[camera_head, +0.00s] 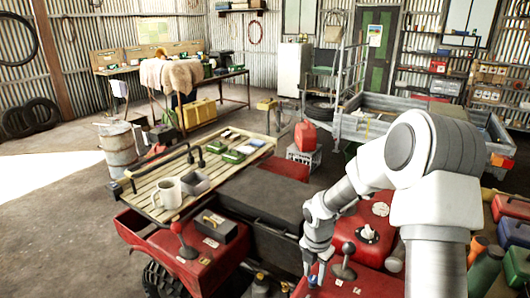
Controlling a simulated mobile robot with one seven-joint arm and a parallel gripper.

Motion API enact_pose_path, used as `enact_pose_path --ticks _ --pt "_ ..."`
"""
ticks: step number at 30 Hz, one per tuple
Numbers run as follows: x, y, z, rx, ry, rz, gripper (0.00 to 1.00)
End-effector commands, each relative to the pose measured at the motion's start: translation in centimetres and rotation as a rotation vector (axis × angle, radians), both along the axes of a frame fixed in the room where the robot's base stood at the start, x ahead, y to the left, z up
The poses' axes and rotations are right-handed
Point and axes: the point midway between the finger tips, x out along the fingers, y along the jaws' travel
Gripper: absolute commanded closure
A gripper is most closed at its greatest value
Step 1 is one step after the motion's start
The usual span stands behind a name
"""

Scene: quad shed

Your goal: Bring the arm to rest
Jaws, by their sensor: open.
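My arm reaches in from the right of the head view and bends down over the red quad bike (200,258). My gripper (316,278) is at the lower middle, pointing down close to the red bodywork, beside a grey ball-topped lever (345,262). Its jaws are small in the picture and partly lost against the red surface, but they are open. I see nothing held between them.
A dark seat (262,195) lies left of my forearm. A red fuel can (305,136) stands behind. Bare floor (50,225) lies left.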

Motion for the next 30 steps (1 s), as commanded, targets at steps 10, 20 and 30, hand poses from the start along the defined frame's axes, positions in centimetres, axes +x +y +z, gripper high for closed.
enact_pose_path --ticks 10,20,30 --pt "-3.2 -1.1 10.4 -0.041 -0.146 -0.542 0.57" --pt "-8.4 -1.3 18.0 0.037 -0.288 -1.073 0.57" --pt "-15.1 -0.8 23.1 0.237 -0.377 -1.616 0.57"
